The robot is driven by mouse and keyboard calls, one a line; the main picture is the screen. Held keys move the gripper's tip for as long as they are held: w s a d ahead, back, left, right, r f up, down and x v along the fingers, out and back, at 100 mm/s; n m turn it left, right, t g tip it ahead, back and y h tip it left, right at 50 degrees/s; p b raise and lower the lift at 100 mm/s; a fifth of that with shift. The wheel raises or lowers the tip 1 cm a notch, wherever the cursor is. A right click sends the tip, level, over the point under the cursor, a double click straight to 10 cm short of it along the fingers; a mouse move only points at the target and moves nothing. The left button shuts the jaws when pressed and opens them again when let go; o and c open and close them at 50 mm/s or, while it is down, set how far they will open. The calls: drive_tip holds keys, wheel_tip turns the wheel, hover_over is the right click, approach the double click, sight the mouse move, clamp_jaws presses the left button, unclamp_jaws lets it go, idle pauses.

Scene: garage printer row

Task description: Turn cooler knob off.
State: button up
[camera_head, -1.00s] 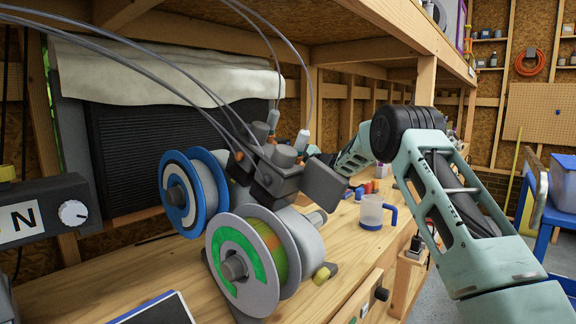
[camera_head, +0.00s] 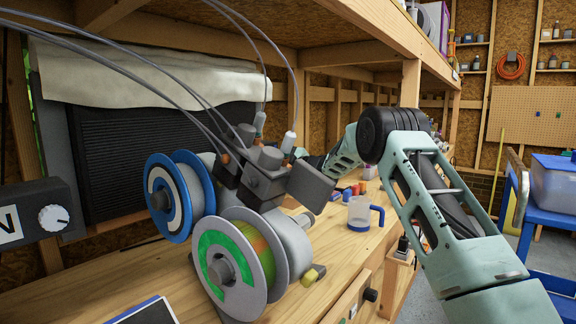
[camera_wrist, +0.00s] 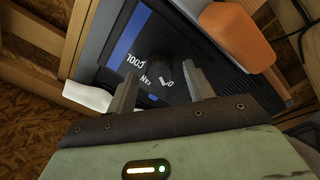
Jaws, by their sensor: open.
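In the wrist view, a dark panel with a blue strip carries white lettering that includes "COOL" (camera_wrist: 135,62), seen turned over. A dark round knob (camera_wrist: 157,67) with a white mark beside it sits on this panel. My gripper (camera_wrist: 163,74) is open, with one finger on each side of the knob in the picture. I cannot tell whether either finger touches it. In the head view, my gripper is hidden behind the spool hardware. A black louvred unit (camera_head: 120,150) stands at the back left under a pale cloth (camera_head: 150,85).
A blue spool (camera_head: 172,195), a grey-and-green spool (camera_head: 222,262) and a dark motor assembly (camera_head: 262,180) crowd the bench front. A dark box with a white dial (camera_head: 54,217) is at left. Cables hang overhead.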

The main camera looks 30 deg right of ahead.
drive_tip(key=b+v, duration=0.2)
drive_tip(key=v, duration=1.5)
drive_tip(key=shift+s, duration=0.1)
